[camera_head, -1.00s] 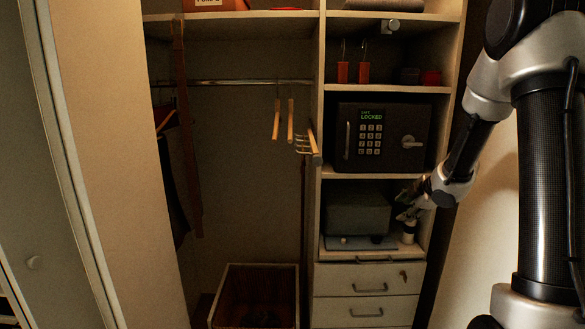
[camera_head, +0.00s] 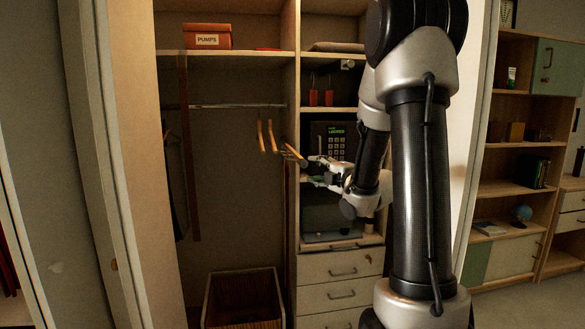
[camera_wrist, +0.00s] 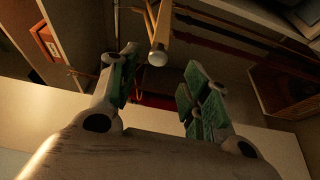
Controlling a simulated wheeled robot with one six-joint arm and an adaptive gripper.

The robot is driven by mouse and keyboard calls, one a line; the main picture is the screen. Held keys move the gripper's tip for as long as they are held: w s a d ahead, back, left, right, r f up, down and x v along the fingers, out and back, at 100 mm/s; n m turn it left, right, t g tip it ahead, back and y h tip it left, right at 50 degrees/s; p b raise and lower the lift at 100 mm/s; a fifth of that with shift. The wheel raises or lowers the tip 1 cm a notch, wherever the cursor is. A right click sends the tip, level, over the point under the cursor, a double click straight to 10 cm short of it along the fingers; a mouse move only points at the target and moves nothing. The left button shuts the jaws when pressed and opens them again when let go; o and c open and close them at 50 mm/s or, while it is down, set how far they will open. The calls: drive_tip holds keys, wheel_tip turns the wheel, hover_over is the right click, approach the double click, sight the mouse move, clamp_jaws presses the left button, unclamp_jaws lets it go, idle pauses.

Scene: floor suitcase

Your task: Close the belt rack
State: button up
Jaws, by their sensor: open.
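The belt rack (camera_head: 291,154) is a light wooden bar with several small prongs. It sticks out from the closet's divider, left of the safe. My gripper (camera_head: 312,170) is just right of the rack's front end, with its fingers apart and nothing held. In the wrist view, my gripper (camera_wrist: 160,74) shows two open fingers with green pads. A wooden bar with a pale rounded end (camera_wrist: 158,56), apparently the rack, lies between and beyond the fingertips. I cannot tell whether they touch.
Wooden hangers (camera_head: 267,136) hang from the rail (camera_head: 225,106) left of the rack. The safe (camera_head: 333,143) stands behind my gripper. A long belt (camera_head: 189,160) hangs at left.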

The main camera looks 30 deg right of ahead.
sight(305, 164)
drive_tip(key=w, duration=0.5)
drive_tip(key=w+a, duration=0.1)
drive_tip(key=w, duration=0.2)
drive_tip(key=shift+r, duration=0.1)
